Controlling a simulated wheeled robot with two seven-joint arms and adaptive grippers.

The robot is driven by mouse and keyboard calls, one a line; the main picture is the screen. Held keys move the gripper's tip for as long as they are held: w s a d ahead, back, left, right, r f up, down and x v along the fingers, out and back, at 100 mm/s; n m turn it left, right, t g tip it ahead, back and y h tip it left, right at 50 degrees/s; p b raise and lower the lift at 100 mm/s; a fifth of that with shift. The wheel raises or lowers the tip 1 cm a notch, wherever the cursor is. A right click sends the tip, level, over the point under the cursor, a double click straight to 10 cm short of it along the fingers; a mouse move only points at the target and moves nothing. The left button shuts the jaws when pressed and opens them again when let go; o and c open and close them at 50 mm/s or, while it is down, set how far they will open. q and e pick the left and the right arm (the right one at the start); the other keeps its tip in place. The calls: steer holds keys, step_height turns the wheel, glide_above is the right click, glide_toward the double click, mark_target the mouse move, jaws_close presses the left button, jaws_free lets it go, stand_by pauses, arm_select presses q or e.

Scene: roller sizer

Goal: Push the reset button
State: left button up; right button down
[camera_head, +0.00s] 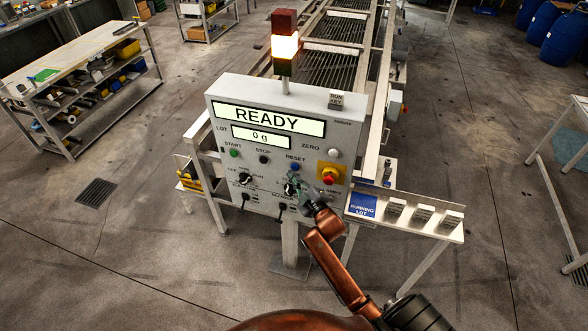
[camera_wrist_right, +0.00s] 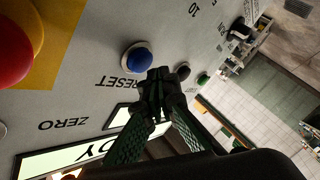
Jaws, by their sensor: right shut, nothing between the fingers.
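The reset button is a blue round button (camera_head: 295,167) in the middle of the control panel (camera_head: 219,92), under the word RESET. In the right wrist view the blue button (camera_wrist_right: 138,57) is clear of the fingers, just beyond and left of the tips. My right gripper (camera_head: 299,183) is a little below the button in the head view, in front of the panel. In the right wrist view its fingertips (camera_wrist_right: 160,76) are together and empty. Whether they touch the panel cannot be told. My left gripper is in neither view.
The panel also has a green start button (camera_head: 234,153), a black stop button (camera_head: 263,160), a white zero button (camera_head: 334,153) and a red emergency button (camera_head: 329,176) on yellow. The display (camera_head: 268,118) reads READY. A side shelf (camera_head: 448,228) stands right.

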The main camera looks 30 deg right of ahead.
steer(key=shift+s+a+p, duration=0.85)
steer(key=shift+s+a, duration=0.75)
steer(key=shift+a, duration=0.3)
